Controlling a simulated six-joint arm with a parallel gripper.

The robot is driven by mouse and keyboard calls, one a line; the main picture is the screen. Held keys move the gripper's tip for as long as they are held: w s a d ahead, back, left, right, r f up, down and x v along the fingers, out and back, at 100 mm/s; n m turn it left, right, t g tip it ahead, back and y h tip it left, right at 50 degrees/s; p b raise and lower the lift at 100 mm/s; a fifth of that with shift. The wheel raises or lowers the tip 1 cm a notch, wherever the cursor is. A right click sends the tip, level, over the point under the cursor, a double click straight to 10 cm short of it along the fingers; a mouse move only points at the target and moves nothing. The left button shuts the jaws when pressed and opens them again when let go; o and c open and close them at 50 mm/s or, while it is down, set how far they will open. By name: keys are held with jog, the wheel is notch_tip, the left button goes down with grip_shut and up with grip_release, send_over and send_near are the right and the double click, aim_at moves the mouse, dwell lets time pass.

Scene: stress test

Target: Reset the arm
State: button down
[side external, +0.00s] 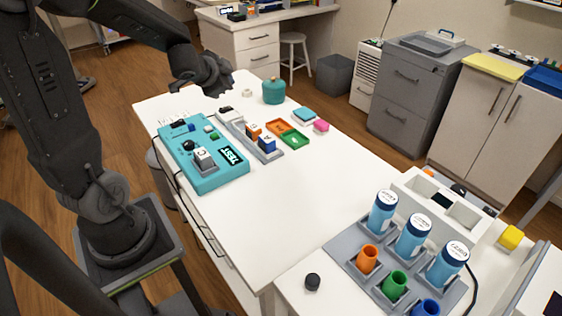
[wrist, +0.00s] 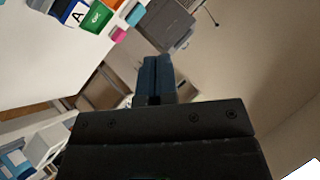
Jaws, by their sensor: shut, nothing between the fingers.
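My gripper shows in the wrist view (wrist: 156,72), with its two dark blue fingers together and nothing between them. They point past the table edge toward the grey cabinet and floor. In the side view my wrist is raised above the far left part of the white table (side external: 275,205), clear of everything on it. The fingers cannot be made out there.
A teal tester box (side external: 222,178) and a grey tray with blocks (side external: 285,153) stand below my arm. A green tray (side external: 292,139), a pink block (side external: 321,126) and a teal jar (side external: 273,91) are nearby.

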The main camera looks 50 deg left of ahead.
jog(key=s+d+r+n+g+h, duration=0.1)
jog(key=s+d+r+n+h, duration=0.1)
jog(key=s+d, duration=0.5)
jog(key=s+d+r+n+g+h, duration=0.1)
jog(key=s+d, duration=0.7)
jog(key=d, duration=0.9)
notch_tip(320, 180, up, 3)
jog(key=shift+s+f+n+g+h, duration=0.1)
jog(key=shift+s+n+g+h, duration=0.25)
jog(key=shift+g+h, duration=0.6)
